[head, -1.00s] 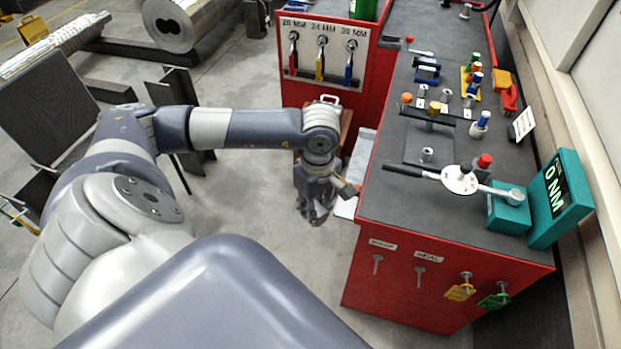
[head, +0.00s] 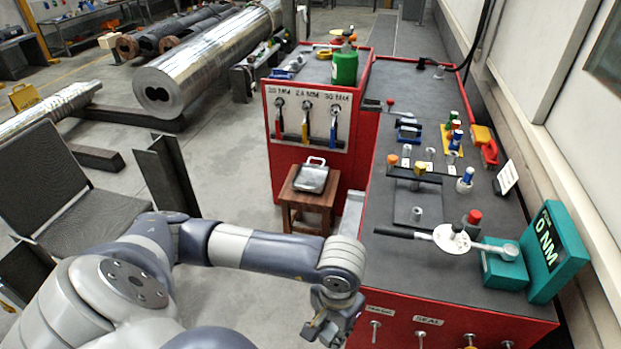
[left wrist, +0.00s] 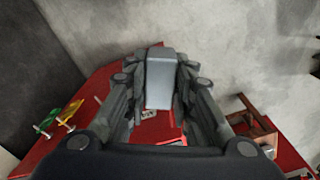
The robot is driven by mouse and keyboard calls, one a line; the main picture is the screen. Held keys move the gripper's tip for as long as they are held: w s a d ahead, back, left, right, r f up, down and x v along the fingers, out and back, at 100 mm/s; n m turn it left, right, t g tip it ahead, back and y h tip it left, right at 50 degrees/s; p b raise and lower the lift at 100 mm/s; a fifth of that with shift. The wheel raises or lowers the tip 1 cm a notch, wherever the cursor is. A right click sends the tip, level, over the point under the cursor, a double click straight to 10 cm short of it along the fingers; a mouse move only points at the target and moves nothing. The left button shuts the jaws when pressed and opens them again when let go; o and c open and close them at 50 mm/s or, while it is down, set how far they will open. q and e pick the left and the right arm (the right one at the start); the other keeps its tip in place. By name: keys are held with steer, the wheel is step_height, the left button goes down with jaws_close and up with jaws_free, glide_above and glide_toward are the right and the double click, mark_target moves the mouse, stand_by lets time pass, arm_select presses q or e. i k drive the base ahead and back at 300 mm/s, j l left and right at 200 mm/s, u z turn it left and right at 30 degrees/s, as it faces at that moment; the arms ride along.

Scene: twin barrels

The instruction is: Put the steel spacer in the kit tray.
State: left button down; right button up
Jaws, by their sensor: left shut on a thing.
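My left gripper (head: 322,335) is low in the head view, left of the red workbench's near end. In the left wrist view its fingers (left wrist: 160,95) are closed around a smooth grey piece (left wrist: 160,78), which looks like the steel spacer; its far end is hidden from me. A silver-grey tray with a handle (head: 312,177) lies on a small wooden stool (head: 306,207), apart from the gripper; it may be the kit tray, but I cannot tell for sure. My right gripper is not in view.
The red workbench (head: 460,315) carries small steel cylinders (head: 417,214), a torque wrench (head: 452,240) and a teal readout box (head: 553,250). A red cabinet with levers (head: 306,118) stands behind the stool. A dark panel (head: 60,190) stands at left.

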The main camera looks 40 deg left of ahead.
mark_target(310, 180)
steer(key=i+j, duration=0.15)
steer(key=j, duration=0.3)
steer(key=i+j, duration=0.2)
steer(key=j, duration=0.25)
steer(key=i+j+z, duration=0.1)
steer(key=j, duration=0.35)
steer(key=i+j, duration=0.25)
steer(key=j, duration=0.2)
steer(key=i+j, duration=0.15)
steer(key=j, duration=0.35)
steer(key=i+j+z, duration=0.1)
steer(key=j, duration=0.35)
steer(key=i+j, duration=0.2)
steer(key=j, duration=0.25)
steer(key=i+j, duration=0.15)
steer(key=j, duration=0.35)
steer(key=z, duration=0.05)
